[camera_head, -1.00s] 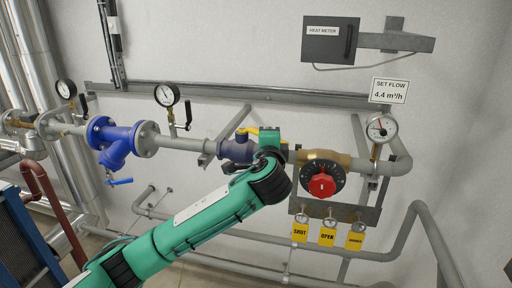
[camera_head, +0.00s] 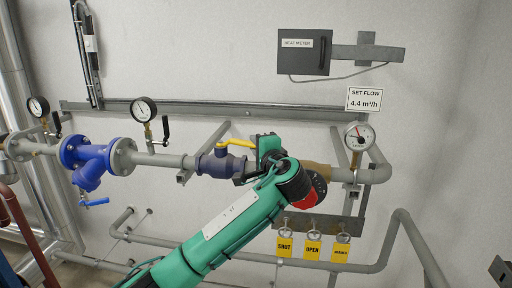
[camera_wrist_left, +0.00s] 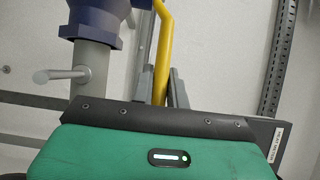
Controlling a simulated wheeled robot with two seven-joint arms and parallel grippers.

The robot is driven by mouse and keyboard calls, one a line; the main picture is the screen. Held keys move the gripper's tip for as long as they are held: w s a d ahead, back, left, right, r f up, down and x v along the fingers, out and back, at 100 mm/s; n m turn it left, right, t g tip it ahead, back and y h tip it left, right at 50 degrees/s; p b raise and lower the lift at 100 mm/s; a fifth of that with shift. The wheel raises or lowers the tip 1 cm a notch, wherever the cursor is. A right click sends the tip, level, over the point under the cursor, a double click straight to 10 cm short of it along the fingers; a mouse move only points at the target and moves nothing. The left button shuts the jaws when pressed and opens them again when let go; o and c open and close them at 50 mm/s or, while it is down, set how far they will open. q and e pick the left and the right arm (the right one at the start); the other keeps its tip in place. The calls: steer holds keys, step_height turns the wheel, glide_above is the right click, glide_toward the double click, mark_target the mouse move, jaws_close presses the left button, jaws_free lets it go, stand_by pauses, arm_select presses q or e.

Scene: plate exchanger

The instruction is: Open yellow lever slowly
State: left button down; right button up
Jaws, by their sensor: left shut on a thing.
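The yellow lever (camera_head: 237,143) sits on top of the dark blue valve (camera_head: 222,166) in the grey pipe. In the head view it reaches right from the valve stem to my left gripper (camera_head: 259,146). In the left wrist view the lever (camera_wrist_left: 162,50) runs down between the two fingers of my left gripper (camera_wrist_left: 161,88), which is shut on it. The valve body (camera_wrist_left: 97,18) shows at the top left there. The lever's far end is hidden by my gripper. My right gripper is not in view.
My left arm covers part of the brass valve with the red knob (camera_head: 305,197). A dial gauge (camera_head: 359,137) stands to the right. Yellow tags (camera_head: 312,250) hang below. A blue strainer (camera_head: 88,160) and another gauge (camera_head: 143,110) are on the left.

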arm_select(q)
steer(key=shift+a+r, duration=0.1)
steer(key=shift+r, duration=0.1)
steer(key=c, duration=1.5)
jaws_free()
steer(key=shift+o, duration=0.6)
steer(key=shift+w+f, duration=0.2)
steer(key=shift+s, duration=0.1)
steer(key=b+v, duration=0.6)
steer(key=v, duration=0.7)
steer(key=shift+s, duration=0.25)
